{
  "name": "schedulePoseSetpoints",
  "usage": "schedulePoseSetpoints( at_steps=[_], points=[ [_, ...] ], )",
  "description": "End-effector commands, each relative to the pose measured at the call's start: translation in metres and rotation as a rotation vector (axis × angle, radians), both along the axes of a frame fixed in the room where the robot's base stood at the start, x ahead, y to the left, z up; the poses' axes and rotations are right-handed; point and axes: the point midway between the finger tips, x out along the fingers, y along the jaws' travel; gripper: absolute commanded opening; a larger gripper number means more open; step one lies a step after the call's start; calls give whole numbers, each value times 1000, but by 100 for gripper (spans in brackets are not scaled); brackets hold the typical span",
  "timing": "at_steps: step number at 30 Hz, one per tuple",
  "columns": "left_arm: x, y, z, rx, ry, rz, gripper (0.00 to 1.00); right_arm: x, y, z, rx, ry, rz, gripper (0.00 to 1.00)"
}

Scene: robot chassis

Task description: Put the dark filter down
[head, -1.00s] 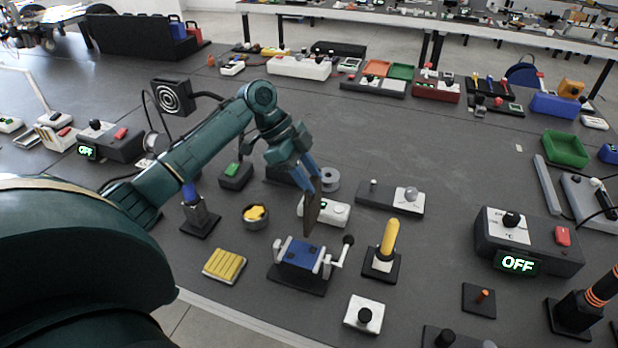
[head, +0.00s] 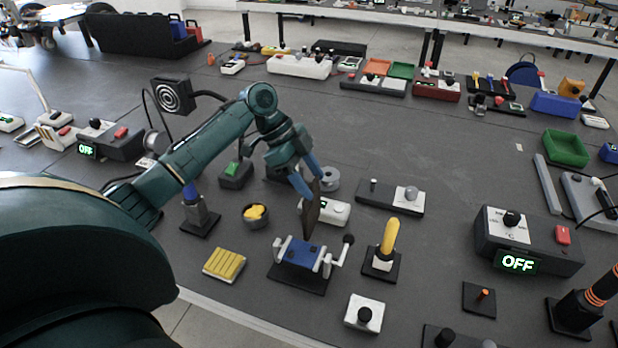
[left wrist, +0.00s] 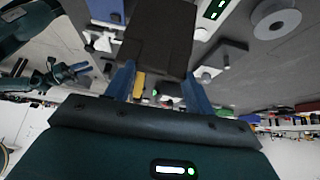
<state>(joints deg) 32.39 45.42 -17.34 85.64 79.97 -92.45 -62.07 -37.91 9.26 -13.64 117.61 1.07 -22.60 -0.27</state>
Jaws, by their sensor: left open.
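The dark filter (head: 312,212) is a thin dark brown plate, seen nearly edge-on in the head view. It stands roughly upright, with its lower end at the back edge of the blue clamp block (head: 301,252); I cannot tell whether they touch. My left gripper (head: 309,187) is above, its blue fingers at the filter's upper part, and it is open. In the left wrist view the filter (left wrist: 158,40) is a dark square just beyond and between the fingertips (left wrist: 159,72). Contact with the fingers is not clear.
A white box (head: 335,214) and a grey spool (head: 329,179) lie behind the filter. A yellow-handled tool (head: 388,238) stands right of the clamp. A yellow ribbed block (head: 224,265) and a round cup (head: 255,222) are left. Clear table lies at centre right.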

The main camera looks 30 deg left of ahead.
Motion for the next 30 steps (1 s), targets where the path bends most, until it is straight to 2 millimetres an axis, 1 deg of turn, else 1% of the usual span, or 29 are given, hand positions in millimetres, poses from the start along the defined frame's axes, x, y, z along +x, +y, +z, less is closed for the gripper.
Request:
schedulePoseSetpoints(
  at_steps=[5,12,18,23,30],
  points=[
    [-2,15,22,2,-6,3,54,-2,1,-3,1,4,0,36],
    [-9,42,67,2,-5,3,54,-3,3,-3,7,-1,4,36],
    [-13,58,93,0,-2,2,54,-3,4,-3,10,-5,6,36],
    [-14,63,101,0,-2,1,54,-2,4,-3,8,-5,7,36],
    [-15,63,102,0,-1,1,54,0,4,-1,7,-12,9,36]
  ],
)
